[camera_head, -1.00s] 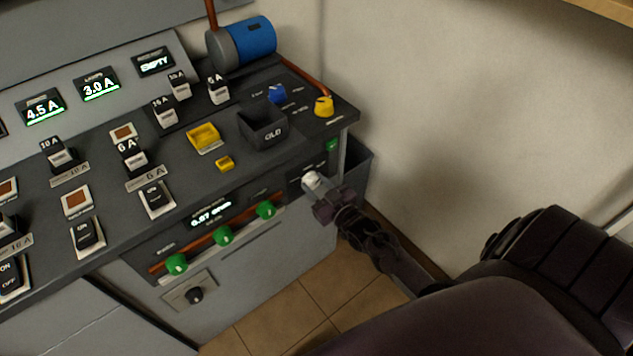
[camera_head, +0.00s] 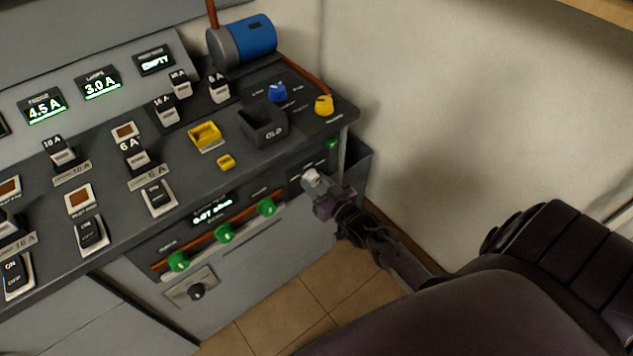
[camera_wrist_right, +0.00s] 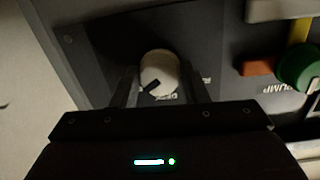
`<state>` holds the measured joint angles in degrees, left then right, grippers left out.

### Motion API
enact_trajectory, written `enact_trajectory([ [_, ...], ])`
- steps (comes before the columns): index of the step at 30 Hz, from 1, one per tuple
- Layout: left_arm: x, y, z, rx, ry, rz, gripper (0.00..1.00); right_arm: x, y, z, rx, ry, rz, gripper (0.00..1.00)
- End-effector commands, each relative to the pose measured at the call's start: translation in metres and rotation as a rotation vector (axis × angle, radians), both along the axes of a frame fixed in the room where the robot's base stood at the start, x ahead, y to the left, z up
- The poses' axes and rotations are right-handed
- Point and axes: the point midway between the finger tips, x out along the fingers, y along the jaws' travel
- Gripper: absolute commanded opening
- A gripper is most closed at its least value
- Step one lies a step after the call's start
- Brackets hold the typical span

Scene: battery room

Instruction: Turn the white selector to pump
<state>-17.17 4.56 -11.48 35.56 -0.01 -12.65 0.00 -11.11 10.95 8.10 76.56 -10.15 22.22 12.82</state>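The white selector (camera_head: 311,175) is a round knob on the dark front panel at the right end of the console. It also shows in the right wrist view (camera_wrist_right: 160,70), its black pointer mark towards the lower left. Partly covered labels lie below and right of it. My right gripper (camera_head: 317,187) is at the selector. In the right wrist view, my right gripper's fingers (camera_wrist_right: 160,88) stand on either side of the knob and appear closed on it; exact contact is hard to see. My left gripper is not in view.
Green knobs (camera_head: 224,233) line the front panel to the left, and a green knob (camera_wrist_right: 298,68) shows in the wrist view. A black knob (camera_head: 196,292) sits lower. Blue (camera_head: 278,93) and yellow (camera_head: 324,105) knobs are on top. Floor below is clear.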

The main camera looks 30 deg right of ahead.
Motion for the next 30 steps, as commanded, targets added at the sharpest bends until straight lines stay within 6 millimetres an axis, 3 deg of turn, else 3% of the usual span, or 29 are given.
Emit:
enact_trajectory([
  [4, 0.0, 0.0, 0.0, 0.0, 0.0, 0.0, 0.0, 0.0, 0.0, 0.0, -0.001, 0.0, 0.0, 0.59],
  [14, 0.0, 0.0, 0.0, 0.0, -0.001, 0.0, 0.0, -0.005, 0.0, 0.0, -0.002, 0.001, 0.0, 0.59],
  [24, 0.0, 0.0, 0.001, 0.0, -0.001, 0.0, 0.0, -0.058, -0.003, 0.002, -0.002, 0.003, 0.0, 0.59],
  [30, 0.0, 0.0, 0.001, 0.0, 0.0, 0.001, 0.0, -0.076, -0.004, 0.003, -0.001, 0.001, -0.001, 0.59],
])
